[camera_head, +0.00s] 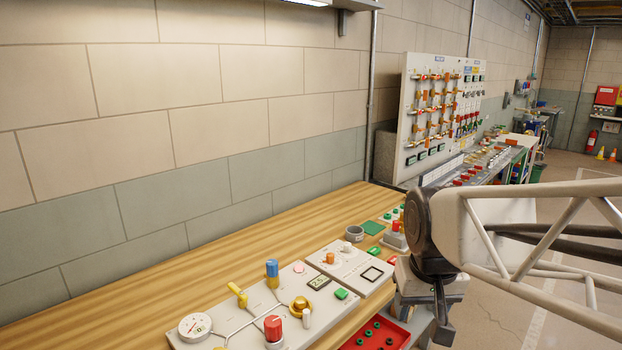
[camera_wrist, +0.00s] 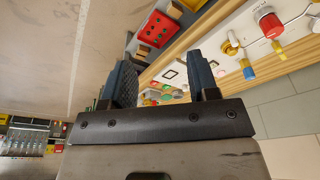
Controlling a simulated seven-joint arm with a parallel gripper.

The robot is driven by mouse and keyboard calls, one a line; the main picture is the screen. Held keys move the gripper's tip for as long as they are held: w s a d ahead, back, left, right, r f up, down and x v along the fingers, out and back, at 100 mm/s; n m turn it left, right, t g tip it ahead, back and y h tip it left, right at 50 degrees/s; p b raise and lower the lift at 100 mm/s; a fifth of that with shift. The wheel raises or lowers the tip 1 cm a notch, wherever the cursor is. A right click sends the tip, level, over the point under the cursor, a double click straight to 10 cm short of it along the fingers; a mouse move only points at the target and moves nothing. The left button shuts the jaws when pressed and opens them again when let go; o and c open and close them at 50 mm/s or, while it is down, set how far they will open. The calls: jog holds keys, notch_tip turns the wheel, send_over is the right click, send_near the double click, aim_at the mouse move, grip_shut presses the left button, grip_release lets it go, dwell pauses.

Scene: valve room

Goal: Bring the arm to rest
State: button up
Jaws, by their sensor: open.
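My gripper shows in the wrist view (camera_wrist: 162,85), its two dark fingers apart with nothing between them. In the head view my white lattice arm reaches in from the right, and the dark wrist hangs at the bench's front edge; the fingertips are hard to make out there. The gripper touches nothing that I can see. Behind it is the wooden bench (camera_head: 180,270) with a pale valve panel (camera_head: 240,323). The panel bears a red knob (camera_head: 273,328), a yellow lever (camera_head: 237,294), a blue-topped valve (camera_head: 272,273) and a round gauge (camera_head: 195,326).
A red tray (camera_head: 377,335) with green rings sits below the bench front and shows in the wrist view (camera_wrist: 156,33). An upright board (camera_head: 433,120) with orange valves stands farther back. A block wall (camera_head: 150,120) lies behind the bench. Open floor (camera_head: 555,260) lies to the right.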

jog(key=s+f, duration=0.3)
jog(key=s, duration=0.6)
jog(key=shift+s+d, duration=0.15)
jog(key=shift+d, duration=0.25)
